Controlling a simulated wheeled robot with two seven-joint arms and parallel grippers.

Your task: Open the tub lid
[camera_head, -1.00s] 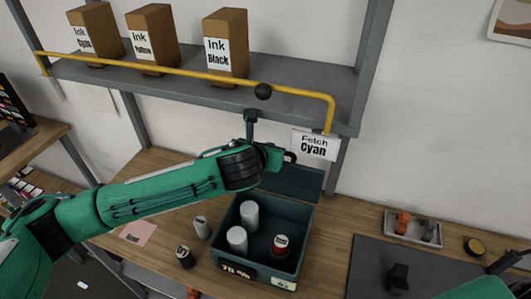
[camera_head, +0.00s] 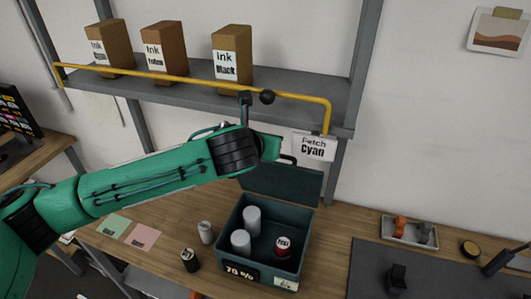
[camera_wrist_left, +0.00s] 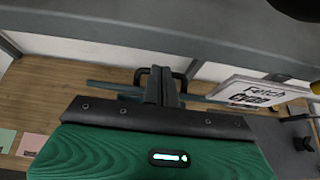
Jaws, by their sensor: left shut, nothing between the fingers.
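The dark teal tub (camera_head: 305,235) stands on the wooden bench. Its lid (camera_head: 285,185) is raised and leans back behind the open tub. A black loop handle (camera_head: 288,160) is at the lid's upper edge; the handle also shows in the left wrist view (camera_wrist_left: 180,78). Inside the tub are two pale cylinders (camera_head: 252,220) and one red-and-white labelled can (camera_head: 282,246). My left gripper (camera_wrist_left: 164,84) is shut and empty, close to the handle in the wrist view; I cannot tell whether they touch. In the head view its fingers are hidden. My right gripper is out of view.
A shelf (camera_head: 190,98) with a yellow rail (camera_head: 200,82) and ink boxes (camera_head: 232,55) is above the arm. A "Fetch Cyan" sign (camera_head: 313,147) hangs beside the gripper. A dark mat (camera_head: 365,265) lies right.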

